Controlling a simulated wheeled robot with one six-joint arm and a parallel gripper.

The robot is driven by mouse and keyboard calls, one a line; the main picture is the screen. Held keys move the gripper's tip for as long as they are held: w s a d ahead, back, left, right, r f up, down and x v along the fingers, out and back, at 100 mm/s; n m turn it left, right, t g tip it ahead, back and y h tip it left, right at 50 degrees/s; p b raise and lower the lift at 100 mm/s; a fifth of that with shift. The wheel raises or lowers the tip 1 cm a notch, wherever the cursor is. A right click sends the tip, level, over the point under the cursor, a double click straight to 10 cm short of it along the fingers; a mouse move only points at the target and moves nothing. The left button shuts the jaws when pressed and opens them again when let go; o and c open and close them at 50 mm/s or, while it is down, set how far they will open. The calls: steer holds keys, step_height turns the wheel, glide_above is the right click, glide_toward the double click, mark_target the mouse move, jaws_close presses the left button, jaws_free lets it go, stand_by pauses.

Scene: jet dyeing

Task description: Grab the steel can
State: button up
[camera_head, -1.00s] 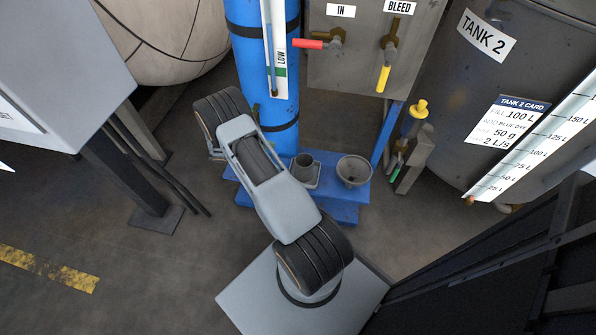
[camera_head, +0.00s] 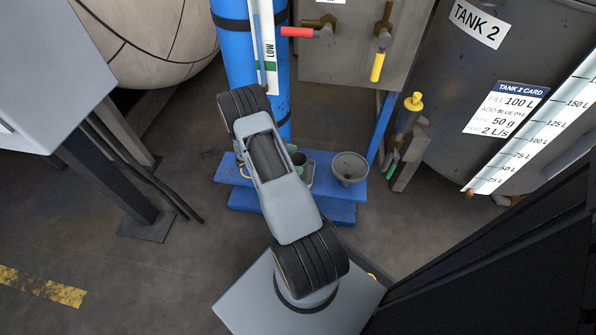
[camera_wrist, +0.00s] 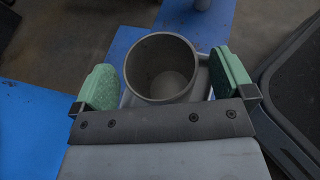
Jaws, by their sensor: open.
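The steel can (camera_wrist: 161,68) is a grey, open-topped, empty-looking cylinder standing upright on the blue platform (camera_wrist: 30,125), on what looks like a small light tray. In the wrist view my gripper (camera_wrist: 164,80) is open, with one green pad to the left of the can and one to the right. Gaps show between the pads and the can wall, and the can is not held. In the head view the can (camera_head: 299,159) is mostly hidden behind my arm, and the blue platform (camera_head: 335,212) extends to its right.
A grey funnel-like cup (camera_head: 349,168) stands right of the can on the platform. A blue column (camera_head: 236,70) and a valve panel with a red handle (camera_head: 297,31) and yellow handle (camera_head: 377,67) rise behind. Tank 2 (camera_head: 470,60) is at the right.

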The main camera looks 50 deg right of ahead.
steer(key=shift+x, duration=0.9)
steer(key=c, duration=1.3)
